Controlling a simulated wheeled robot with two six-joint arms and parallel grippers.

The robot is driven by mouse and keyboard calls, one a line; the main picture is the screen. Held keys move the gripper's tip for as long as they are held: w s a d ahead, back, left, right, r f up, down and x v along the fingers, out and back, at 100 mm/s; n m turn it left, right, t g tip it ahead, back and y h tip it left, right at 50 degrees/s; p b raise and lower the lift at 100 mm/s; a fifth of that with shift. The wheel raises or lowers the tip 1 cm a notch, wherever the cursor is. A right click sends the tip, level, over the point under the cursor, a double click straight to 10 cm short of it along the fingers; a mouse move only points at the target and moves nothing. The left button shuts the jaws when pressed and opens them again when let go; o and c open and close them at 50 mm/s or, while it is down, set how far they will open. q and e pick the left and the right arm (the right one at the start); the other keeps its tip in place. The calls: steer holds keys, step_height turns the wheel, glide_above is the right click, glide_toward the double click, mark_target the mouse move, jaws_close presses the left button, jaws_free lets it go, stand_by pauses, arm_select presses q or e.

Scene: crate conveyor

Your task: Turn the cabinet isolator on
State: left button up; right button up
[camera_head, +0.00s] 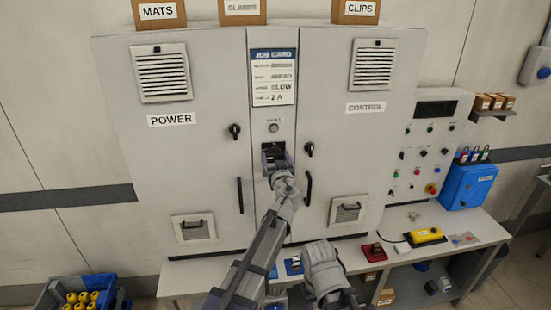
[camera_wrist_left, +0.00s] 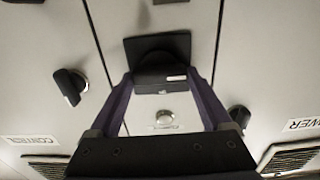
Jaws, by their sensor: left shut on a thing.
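The cabinet isolator (camera_wrist_left: 157,46) is a black rotary switch on a dark square plate, on the narrow strip between the two cabinet doors. In the left wrist view its handle (camera_wrist_left: 160,75) sits between my fingertips and bears a small white mark. My left gripper (camera_head: 272,152) is shut on this handle; it also shows in the left wrist view (camera_wrist_left: 161,80). In the head view the gripper hides much of the isolator. A grey part of my right arm (camera_head: 323,268) is low in the middle of the head view; its fingers cannot be made out.
Black door knobs (camera_head: 234,130) (camera_head: 309,149) and bar handles flank the strip. A job card (camera_head: 273,77) and a round button (camera_head: 273,127) are above the isolator. A control panel (camera_head: 425,145) stands right. A bench (camera_head: 400,258) with small items runs below.

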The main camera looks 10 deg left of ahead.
arm_select(q)
steer(key=shift+m, duration=0.3)
steer(key=m, duration=0.3)
steer(key=shift+m, duration=0.4)
steer(key=m, duration=0.4)
steer(key=shift+d+f+m, duration=0.1)
steer(key=shift+d+m, duration=0.05)
steer(key=shift+m, duration=0.15)
steer(key=m, duration=0.4)
steer(key=shift+f, duration=0.1)
steer(key=shift+m, duration=2.2)
steer(key=shift+f+m, duration=0.1)
steer(key=shift+m, duration=0.2)
steer(key=o, duration=1.2)
steer(key=shift+c, duration=0.2)
